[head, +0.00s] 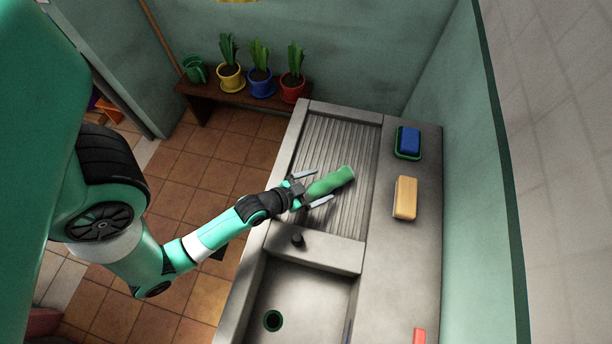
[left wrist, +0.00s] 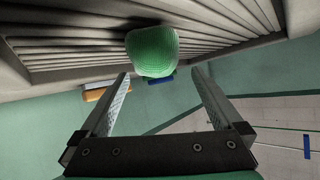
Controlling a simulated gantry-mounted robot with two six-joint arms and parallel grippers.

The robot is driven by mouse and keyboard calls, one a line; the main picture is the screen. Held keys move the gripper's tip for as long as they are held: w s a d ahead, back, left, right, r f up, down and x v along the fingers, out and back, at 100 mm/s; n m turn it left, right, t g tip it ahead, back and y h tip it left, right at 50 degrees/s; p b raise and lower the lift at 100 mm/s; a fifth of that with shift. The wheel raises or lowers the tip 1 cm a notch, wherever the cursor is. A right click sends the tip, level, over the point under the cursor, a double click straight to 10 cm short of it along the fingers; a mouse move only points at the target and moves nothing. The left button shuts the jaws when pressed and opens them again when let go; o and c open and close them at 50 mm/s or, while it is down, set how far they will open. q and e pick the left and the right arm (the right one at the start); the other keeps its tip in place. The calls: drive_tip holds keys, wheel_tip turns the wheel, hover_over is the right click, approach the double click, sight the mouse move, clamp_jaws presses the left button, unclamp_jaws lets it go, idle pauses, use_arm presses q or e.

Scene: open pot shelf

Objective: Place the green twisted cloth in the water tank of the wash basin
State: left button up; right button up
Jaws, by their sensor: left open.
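The green twisted cloth (head: 330,182) lies on the ribbed washboard part of the wash basin (head: 338,140). My left gripper (head: 308,192) is open, with its fingers spread around the near end of the cloth in the head view. In the left wrist view the cloth (left wrist: 153,50) shows end-on, beyond and between the open fingertips (left wrist: 160,80); I cannot tell whether they touch it. The water tank (head: 305,300) is the sunken part at the bottom, with a dark round drain (head: 272,320). My right gripper is not in view.
A dark knob (head: 297,239) stands on the divider between washboard and tank. A blue sponge (head: 409,141) on a green dish, a yellow block (head: 405,198) and a red block (head: 419,336) lie on the right ledge. Potted plants (head: 260,75) stand on a bench behind.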

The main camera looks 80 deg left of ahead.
sight(331, 189)
use_arm(q)
drive_tip(key=v, duration=0.6)
drive_tip(key=shift+s+d+r+p, duration=0.15)
drive_tip(key=shift+s+r+p, duration=0.1)
drive_tip(key=shift+p, duration=0.1)
drive_tip(key=w+d+r+m+t+h, duration=0.1)
drive_tip(key=w+r+t, duration=0.2)
drive_tip(key=w+r, duration=0.6)
drive_tip(key=w+d+r+m+t, duration=0.1)
drive_tip(key=w+r+t, duration=0.35)
drive_tip(key=r, duration=0.95)
drive_tip(key=w+d+r+m+t+h, duration=0.1)
drive_tip(key=w+r+t, duration=0.1)
drive_tip(key=w+r, duration=0.8)
drive_tip(key=s+d+r+t+h, duration=0.1)
drive_tip(key=s+d+r+t, duration=0.1)
drive_tip(key=r, duration=0.8)
drive_tip(key=s+d+r+t+h, duration=0.2)
drive_tip(key=d+r, duration=0.3)
drive_tip(key=r, duration=0.5)
drive_tip(key=s+d+r+m+t+h, duration=0.1)
drive_tip(key=s+d+r+t+h, duration=0.1)
drive_tip(key=r, duration=0.9)
drive_tip(key=shift+s+d, duration=0.75)
drive_tip(key=shift+d, duration=0.15)
